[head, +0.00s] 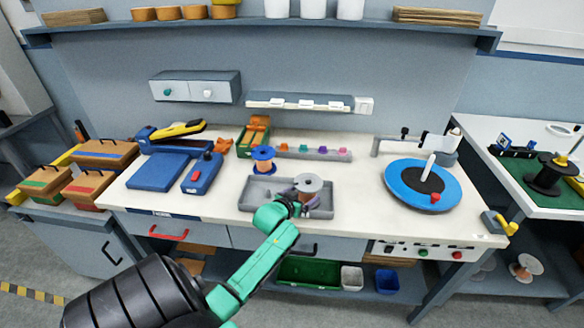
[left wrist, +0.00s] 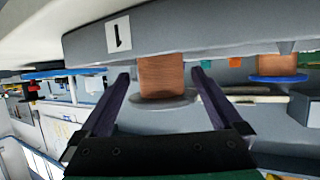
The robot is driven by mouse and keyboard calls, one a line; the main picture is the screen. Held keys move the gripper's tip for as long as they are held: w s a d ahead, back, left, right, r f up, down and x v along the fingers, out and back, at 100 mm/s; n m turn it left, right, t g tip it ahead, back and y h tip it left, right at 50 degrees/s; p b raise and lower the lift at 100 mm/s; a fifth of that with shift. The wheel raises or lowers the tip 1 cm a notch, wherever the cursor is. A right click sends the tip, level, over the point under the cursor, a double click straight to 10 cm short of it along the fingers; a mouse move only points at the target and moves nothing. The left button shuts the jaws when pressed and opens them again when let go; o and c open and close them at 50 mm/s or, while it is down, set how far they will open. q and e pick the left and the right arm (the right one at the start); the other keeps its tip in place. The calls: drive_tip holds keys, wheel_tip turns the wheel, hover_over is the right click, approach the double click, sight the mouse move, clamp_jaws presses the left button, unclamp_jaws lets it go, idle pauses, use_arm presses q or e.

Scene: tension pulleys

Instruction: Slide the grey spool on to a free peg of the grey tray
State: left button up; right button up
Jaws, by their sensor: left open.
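The grey spool (head: 309,183) with copper winding (left wrist: 162,76) stands upright at the right part of the grey tray (head: 259,206). My left gripper (head: 307,199) is open at the spool. In the left wrist view, which is upside down, the open fingers (left wrist: 160,74) lie on either side of the winding, with gaps visible. The tray wall (left wrist: 200,38) with a label "1" hides the spool's lower end, so I cannot tell whether it sits on a peg. A blue spool (head: 263,153) with copper winding stands at the tray's back left. My right gripper is out of view.
A blue turntable (head: 400,185) with a white post is to the right. Blue boxes (head: 158,170) are to the left. A rail with coloured pieces (head: 300,150) lies behind the tray. The worktop between tray and turntable is clear.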

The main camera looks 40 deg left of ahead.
use_arm(q)
drive_tip(key=v, duration=1.2)
drive_tip(key=shift+s+r+b, duration=0.15)
drive_tip(key=shift+s+b, duration=0.15)
drive_tip(key=shift+s, duration=0.05)
drive_tip(key=shift+d, duration=0.1)
